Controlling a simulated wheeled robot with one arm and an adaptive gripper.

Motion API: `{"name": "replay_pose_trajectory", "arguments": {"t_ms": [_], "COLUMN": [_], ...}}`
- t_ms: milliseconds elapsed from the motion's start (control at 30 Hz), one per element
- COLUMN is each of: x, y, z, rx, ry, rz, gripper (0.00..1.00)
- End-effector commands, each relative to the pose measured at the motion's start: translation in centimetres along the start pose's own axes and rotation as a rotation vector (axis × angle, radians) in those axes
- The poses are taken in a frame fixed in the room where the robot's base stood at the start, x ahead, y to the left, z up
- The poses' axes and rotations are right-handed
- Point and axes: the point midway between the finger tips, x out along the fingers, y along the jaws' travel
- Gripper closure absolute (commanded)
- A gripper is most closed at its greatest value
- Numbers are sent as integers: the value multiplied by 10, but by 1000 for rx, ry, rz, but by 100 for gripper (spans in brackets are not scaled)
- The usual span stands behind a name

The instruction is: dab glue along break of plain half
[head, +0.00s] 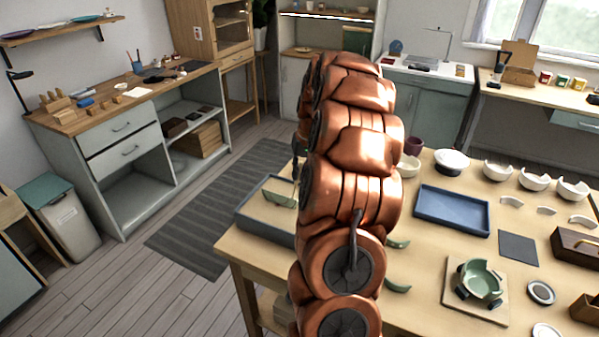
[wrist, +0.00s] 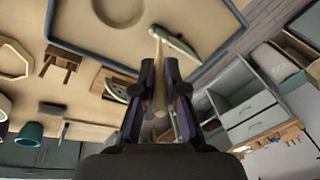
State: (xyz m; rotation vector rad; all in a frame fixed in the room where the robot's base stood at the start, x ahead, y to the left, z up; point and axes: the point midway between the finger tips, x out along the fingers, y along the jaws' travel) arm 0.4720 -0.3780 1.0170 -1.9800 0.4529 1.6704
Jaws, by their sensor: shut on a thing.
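In the wrist view my gripper (wrist: 159,68) is shut on a thin pale wooden stick (wrist: 158,98). The stick's far end reaches up to a narrow green-grey piece (wrist: 176,43) in a blue-rimmed tray (wrist: 100,57). I cannot tell whether the tip touches that piece, or whether the piece is the plain half. No glue can be made out. In the head view my copper arm hides the gripper. A pale green piece (head: 280,199) shows in the tray (head: 262,236) at the table's left end.
A broken green bowl (head: 481,279) sits on a square board (head: 474,312). Green shards (head: 397,285) lie beside my arm. A blue tray (head: 452,212), a dark square mat (head: 518,248), white bowls (head: 535,179) and a wooden box (head: 576,246) crowd the table. Floor is free at the left.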

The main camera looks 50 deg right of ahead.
Motion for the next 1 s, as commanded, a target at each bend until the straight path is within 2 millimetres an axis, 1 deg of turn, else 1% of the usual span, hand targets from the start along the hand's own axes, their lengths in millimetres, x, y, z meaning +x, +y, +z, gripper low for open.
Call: {"name": "replay_pose_trajectory", "arguments": {"t_ms": [567, 1000], "x": [-4, -1], "y": [-2, -14], "z": [-1, -11], "rx": [0, -1], "ry": [-1, -3], "rz": [0, -1], "gripper": [100, 100]}}
